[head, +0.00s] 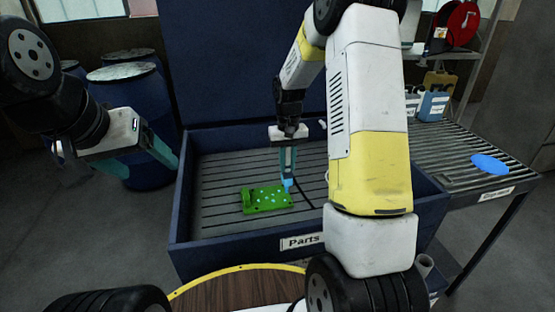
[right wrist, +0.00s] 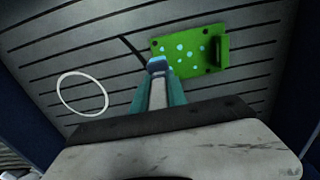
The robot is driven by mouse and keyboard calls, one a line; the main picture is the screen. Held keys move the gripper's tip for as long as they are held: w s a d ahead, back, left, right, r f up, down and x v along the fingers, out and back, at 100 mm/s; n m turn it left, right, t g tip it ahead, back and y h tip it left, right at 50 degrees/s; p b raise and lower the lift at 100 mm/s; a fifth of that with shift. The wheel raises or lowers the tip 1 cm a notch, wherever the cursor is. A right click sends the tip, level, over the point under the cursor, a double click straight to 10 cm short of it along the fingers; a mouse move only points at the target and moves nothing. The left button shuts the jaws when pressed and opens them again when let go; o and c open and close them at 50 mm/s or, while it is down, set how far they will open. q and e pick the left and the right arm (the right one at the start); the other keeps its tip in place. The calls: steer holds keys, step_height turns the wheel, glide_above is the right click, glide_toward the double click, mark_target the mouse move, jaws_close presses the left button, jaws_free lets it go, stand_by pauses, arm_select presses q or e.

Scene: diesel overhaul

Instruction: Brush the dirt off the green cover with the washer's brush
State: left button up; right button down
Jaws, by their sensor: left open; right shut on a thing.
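The green cover (head: 262,201) lies flat on the slatted floor of the blue parts washer (head: 225,249). It has several light-blue spots on its face and a raised block at one end; it also shows in the right wrist view (right wrist: 205,50). My right gripper (head: 288,178) is shut on the brush (right wrist: 158,68), whose blue head is at the cover's edge. I cannot tell whether the brush touches the cover. My left gripper (head: 150,155) is open and empty, left of the washer, in front of the blue barrels.
A white ring (right wrist: 82,93) lies on the washer floor in the right wrist view. Blue barrels (head: 125,95) stand at left. A round wooden surface (head: 235,291) is in front.

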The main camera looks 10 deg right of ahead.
steer(key=shift+r, duration=1.15)
